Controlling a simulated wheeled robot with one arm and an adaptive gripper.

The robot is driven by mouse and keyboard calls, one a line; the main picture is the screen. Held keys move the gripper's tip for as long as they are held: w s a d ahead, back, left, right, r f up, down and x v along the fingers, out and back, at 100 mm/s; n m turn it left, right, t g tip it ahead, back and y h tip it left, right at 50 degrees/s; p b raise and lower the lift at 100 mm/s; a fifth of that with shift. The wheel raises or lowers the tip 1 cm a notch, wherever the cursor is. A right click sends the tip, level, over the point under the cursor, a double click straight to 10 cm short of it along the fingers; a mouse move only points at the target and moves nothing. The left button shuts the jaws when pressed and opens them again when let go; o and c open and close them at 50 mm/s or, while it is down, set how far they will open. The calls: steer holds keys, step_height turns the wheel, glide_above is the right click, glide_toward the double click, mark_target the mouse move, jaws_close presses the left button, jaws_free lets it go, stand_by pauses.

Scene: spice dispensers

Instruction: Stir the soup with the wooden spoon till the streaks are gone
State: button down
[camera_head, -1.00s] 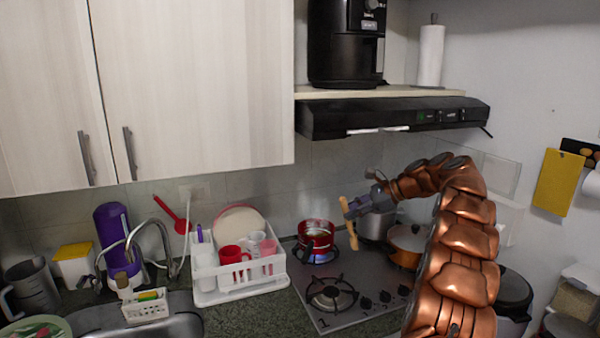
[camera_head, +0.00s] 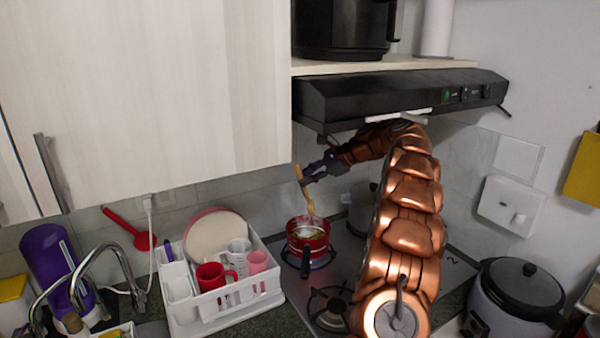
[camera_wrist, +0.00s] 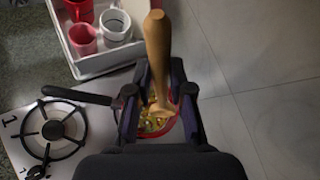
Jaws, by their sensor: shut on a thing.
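The wooden spoon (camera_head: 298,174) is held near-upright in my gripper (camera_head: 306,181), its lower end pointing down at the pot. In the wrist view the spoon's thick handle (camera_wrist: 157,45) passes between the two dark fingers of my gripper (camera_wrist: 158,100). The red pot (camera_head: 308,244) stands on the back-left burner, with its black handle toward the front. The soup (camera_wrist: 155,124) shows as a yellowish, mottled patch behind the fingers. I cannot tell whether the spoon's tip touches the soup; streaks are too small to make out.
A white dish rack (camera_head: 222,308) with cups and plates stands left of the stove (camera_head: 326,276). The range hood (camera_head: 390,98) hangs above. A grey lidded pot (camera_head: 362,208) is right of the red pot, partly behind my arm. A rice cooker (camera_head: 520,290) stands at right.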

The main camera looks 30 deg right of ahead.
steer(key=shift+s+a+f, duration=0.75)
steer(key=shift+a+f, duration=0.7)
steer(key=shift+a, duration=0.4)
steer(key=w+d+f, duration=0.2)
steer(key=d+f, duration=0.1)
steer(key=f, duration=0.5)
steer(key=shift+d, duration=0.35)
steer(key=shift+f, duration=0.1)
steer(key=shift+s, duration=0.15)
